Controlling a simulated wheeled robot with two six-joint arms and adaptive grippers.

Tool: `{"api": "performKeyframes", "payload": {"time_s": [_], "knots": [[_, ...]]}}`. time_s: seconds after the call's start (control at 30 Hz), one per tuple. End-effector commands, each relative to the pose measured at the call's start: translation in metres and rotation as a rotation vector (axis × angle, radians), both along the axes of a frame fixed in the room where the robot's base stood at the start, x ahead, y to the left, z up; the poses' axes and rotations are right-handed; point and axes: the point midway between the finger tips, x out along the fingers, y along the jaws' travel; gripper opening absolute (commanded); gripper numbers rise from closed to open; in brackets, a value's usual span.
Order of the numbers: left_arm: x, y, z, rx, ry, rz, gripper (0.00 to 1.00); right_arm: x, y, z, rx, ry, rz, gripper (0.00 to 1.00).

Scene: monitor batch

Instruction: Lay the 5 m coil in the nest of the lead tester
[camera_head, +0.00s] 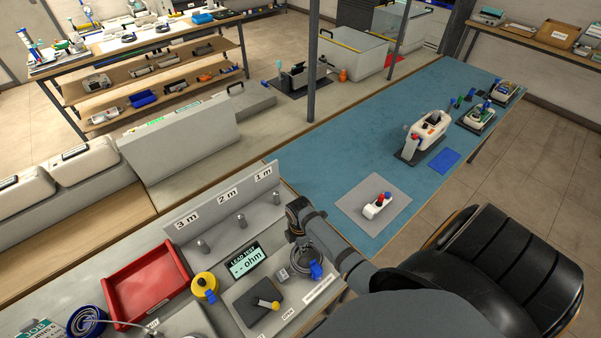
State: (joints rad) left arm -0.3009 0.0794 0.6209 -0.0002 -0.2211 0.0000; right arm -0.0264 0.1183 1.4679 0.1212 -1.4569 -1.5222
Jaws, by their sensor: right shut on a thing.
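The lead tester (232,300) stands at the front centre, with a display (245,261) reading "LEAD TEST" and "-- ohm". My right gripper (298,241) points down over the tester's right part, shut on a grey coil (304,263). The coil has a blue connector (316,270) at its lower right. No length marking on it can be read, and the gripper partly hides it. I cannot tell whether the coil touches the tester's surface. A dark pad with a yellow-tipped lever (265,303) is left of the coil. My left gripper is out of view.
Behind the tester, a rack (232,205) labelled 3 m, 2 m and 1 m has bare pegs. A red tray (147,284), a yellow round part (204,284) and a blue coil (86,320) lie left. A blue mat (330,187) and black chair (510,270) are right.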

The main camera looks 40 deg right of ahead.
Motion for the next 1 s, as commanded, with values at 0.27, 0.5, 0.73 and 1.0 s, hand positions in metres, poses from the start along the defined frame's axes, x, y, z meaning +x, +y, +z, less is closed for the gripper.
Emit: {"api": "performKeyframes", "payload": {"time_s": [0.27, 0.5, 0.73, 1.0], "knots": [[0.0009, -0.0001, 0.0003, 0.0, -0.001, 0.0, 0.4, 0.0001, 0.0001, 0.0002, 0.0, 0.0, 0.0, 0.0], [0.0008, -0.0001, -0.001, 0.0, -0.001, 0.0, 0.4, 0.0, 0.0001, -0.003, 0.0, 0.001, 0.0, 0.0], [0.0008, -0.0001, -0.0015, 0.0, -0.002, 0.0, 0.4, 0.0, 0.0001, -0.0057, 0.0, 0.0, 0.0, 0.24], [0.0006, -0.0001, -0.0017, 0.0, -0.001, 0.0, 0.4, -0.0002, 0.0, -0.0057, 0.0, 0.0, 0.0, 0.41]]}}
